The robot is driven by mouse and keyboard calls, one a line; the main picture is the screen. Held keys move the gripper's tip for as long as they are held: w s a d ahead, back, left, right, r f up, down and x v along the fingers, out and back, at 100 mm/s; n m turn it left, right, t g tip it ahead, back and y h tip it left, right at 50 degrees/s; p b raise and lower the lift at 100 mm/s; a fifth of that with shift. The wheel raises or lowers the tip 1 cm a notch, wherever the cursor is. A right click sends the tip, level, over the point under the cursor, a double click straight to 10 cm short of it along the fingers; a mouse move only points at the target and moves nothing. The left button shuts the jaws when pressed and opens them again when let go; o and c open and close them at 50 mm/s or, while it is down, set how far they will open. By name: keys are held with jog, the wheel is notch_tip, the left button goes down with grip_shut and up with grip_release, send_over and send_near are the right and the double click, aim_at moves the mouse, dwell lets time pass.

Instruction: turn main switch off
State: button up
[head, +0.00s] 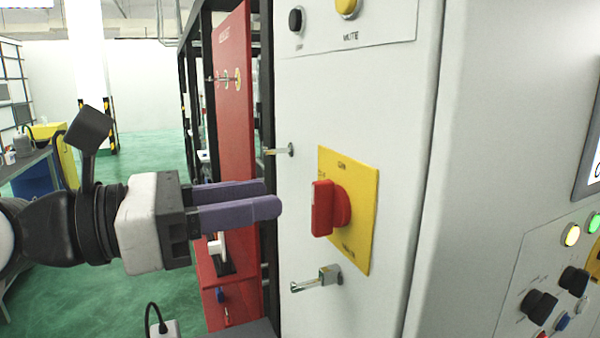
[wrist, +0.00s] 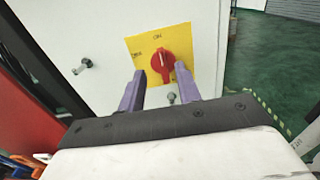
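The main switch is a red rotary knob (head: 326,208) on a yellow plate (head: 358,232) on the front of a light grey cabinet. In the wrist view the knob (wrist: 162,66) has its grip roughly upright, with its white mark toward the "ON" lettering at the top of the plate (wrist: 141,47). My gripper (head: 272,197) points at the knob from the left, with a gap between fingertips and knob. Its two purple fingers are apart with nothing between them. In the wrist view the knob appears between the fingertips (wrist: 160,72), and the right finger covers part of the plate.
Two metal latches, an upper one (head: 280,151) and a lower one (head: 318,279), stick out from the cabinet near the plate. A red panel (head: 235,110) stands behind my gripper. A control panel with buttons (head: 555,285) is at the right.

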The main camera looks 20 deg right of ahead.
aim_at(313, 189)
jog(key=d+p, duration=0.1)
jog(key=d, duration=0.5)
jog(key=shift+w+p, duration=0.1)
jog(key=shift+p, duration=0.3)
jog(key=shift+c, duration=0.3)
grip_shut()
